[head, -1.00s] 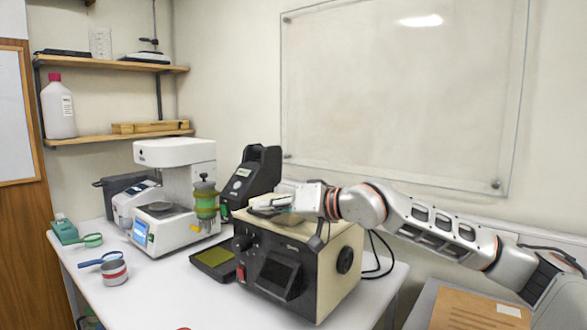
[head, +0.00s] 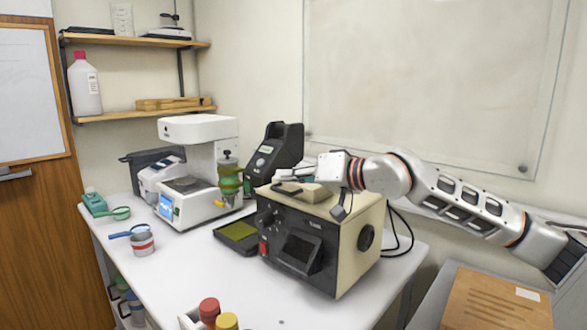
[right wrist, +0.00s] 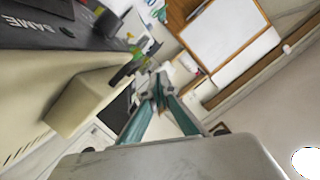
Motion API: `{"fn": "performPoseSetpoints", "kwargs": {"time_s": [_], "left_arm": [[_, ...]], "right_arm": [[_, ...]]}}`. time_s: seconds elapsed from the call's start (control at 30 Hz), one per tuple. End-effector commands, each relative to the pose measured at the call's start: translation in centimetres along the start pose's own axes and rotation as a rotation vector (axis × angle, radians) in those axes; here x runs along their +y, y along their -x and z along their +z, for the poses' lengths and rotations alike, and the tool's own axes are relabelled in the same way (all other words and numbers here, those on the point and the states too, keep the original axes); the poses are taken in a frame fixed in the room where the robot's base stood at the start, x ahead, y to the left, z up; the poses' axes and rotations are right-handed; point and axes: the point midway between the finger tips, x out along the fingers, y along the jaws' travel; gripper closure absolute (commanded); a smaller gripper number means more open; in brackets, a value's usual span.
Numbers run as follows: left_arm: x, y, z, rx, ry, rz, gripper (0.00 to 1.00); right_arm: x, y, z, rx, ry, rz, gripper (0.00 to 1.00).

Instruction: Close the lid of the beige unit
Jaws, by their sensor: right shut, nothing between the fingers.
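The beige unit (head: 369,232) stands on the white table, with a black front panel and cream sides. On its top, a raised beige block (head: 318,193) and a black handle (head: 286,190) lie low. The lid looks down, but I cannot tell whether it is fully seated. My right gripper (head: 311,172) is just above and behind the top, apart from the handle as far as I can see. In the right wrist view its teal fingers (right wrist: 160,88) meet at the tips with nothing between them. My left gripper is not in view.
A black device (head: 281,150) stands behind the unit. A white instrument (head: 200,135) and a green jar (head: 229,178) stand to its left. A black tray (head: 232,239) lies beside it. Red and yellow caps (head: 209,308) show at the front. The table's front middle is clear.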

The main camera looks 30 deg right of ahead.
Motion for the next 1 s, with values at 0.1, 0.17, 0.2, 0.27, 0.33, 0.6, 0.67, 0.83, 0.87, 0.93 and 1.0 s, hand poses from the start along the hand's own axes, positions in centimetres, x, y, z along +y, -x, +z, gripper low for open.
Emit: {"fn": "performPoseSetpoints", "kwargs": {"time_s": [0.1, 0.17, 0.2, 0.27, 0.33, 0.6, 0.67, 0.83, 0.87, 0.93, 1.0], "left_arm": [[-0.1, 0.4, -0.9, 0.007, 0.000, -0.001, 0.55], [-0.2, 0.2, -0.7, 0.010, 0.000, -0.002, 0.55], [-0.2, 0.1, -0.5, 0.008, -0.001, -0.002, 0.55], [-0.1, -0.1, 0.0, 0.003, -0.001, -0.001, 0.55], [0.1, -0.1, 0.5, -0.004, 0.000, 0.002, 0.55], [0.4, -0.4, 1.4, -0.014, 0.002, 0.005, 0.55], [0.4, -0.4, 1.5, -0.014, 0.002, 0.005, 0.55], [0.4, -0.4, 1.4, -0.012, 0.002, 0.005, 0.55], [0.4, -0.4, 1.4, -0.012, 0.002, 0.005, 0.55], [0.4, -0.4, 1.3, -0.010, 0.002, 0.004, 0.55], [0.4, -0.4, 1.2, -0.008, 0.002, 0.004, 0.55]], "right_arm": [[-0.8, 2.0, -1.2, 0.005, 0.006, 0.003, 1.00], [-0.8, 3.1, -0.8, 0.002, 0.005, 0.004, 1.00], [-0.9, 3.9, -0.6, 0.001, 0.005, 0.005, 1.00], [-1.1, 5.1, -0.6, 0.002, 0.004, 0.004, 1.00], [-1.3, 6.3, -0.5, 0.001, 0.003, 0.005, 1.00], [-2.0, 9.7, -0.4, 0.001, 0.002, 0.003, 1.00], [-2.1, 10.0, -0.4, 0.002, 0.002, 0.003, 1.00], [-2.3, 10.5, -0.4, 0.002, 0.002, 0.000, 1.00], [-2.3, 10.5, -0.4, 0.002, 0.002, 0.000, 1.00], [-2.3, 10.6, -0.4, 0.002, 0.002, 0.000, 1.00], [-2.3, 10.5, -0.4, 0.002, 0.002, 0.000, 1.00]]}}
